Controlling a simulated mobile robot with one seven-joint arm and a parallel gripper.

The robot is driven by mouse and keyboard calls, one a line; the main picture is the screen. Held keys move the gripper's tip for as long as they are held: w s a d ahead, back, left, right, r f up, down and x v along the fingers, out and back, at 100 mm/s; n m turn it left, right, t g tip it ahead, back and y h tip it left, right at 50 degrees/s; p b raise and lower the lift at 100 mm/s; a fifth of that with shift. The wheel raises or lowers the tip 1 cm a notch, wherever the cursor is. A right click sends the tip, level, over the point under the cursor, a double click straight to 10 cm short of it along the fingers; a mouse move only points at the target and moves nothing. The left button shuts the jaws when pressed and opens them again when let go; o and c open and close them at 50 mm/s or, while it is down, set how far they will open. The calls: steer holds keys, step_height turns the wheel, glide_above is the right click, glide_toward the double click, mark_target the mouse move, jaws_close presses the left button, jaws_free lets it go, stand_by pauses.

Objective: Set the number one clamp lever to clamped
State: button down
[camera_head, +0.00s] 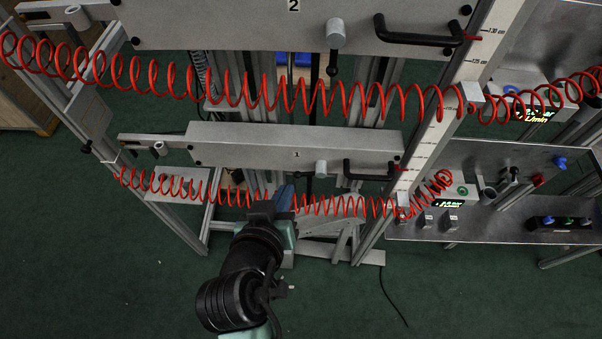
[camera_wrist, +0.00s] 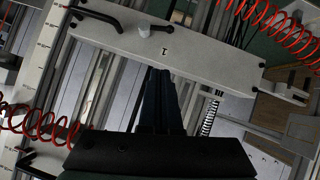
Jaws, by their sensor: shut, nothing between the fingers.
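The panel marked 1 (camera_head: 240,145) is a long grey plate across the middle of the head view, and it also shows in the wrist view (camera_wrist: 200,62). The number one clamp lever has a pale round hub (camera_head: 321,168) low on the panel, right of the mark. In the wrist view the hub (camera_wrist: 143,30) shows with a short dark arm pointing right. My gripper (camera_head: 285,192) is shut and empty, in front of and below the panel, left of the hub. In the wrist view its fingers (camera_wrist: 160,76) point toward the panel, apart from the lever.
A black bar handle (camera_head: 368,170) sits right of the hub. Red coiled hoses (camera_head: 345,206) cross in front, close to my gripper. The panel marked 2 (camera_head: 230,25) is above, with its own clamp lever (camera_head: 335,38). A scaled upright (camera_head: 436,130) stands at right. Open green floor lies below.

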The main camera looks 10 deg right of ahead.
steer(key=p, duration=0.2)
glide_above(299, 175)
steer(key=s+a, duration=0.1)
steer(key=s, duration=0.2)
step_height(299, 175, down, 5)
steer(key=f, duration=0.2)
steer(key=shift+w+d+f, duration=0.45)
steer(key=shift+d+f, duration=0.1)
steer(key=shift+f, duration=0.5)
steer(key=shift+a+f+n+h+b, duration=0.2)
steer(key=shift+f+n+h+b, duration=0.3)
steer(key=shift+b, duration=0.7)
steer(key=f+n+h+b, duration=0.1)
steer(key=n+h+b, duration=0.1)
steer(key=b, duration=0.3)
steer(key=d+f+n+h+b, duration=0.1)
steer(key=f+n+h+b, duration=0.1)
steer(key=b, duration=0.3)
steer(key=f+n+t+h+b, duration=0.1)
steer(key=f+n+h+b, duration=0.1)
steer(key=b, duration=0.3)
steer(key=shift+s+d+n+h+b, duration=0.1)
steer(key=shift+d+n+h+b, duration=0.1)
steer(key=shift+n+h, duration=0.25)
steer(key=shift+s+d+n+h+b, duration=0.1)
steer(key=shift+n+h+b, duration=0.1)
steer(key=shift+n+h, duration=0.2)
steer(key=shift+s+f, duration=0.1)
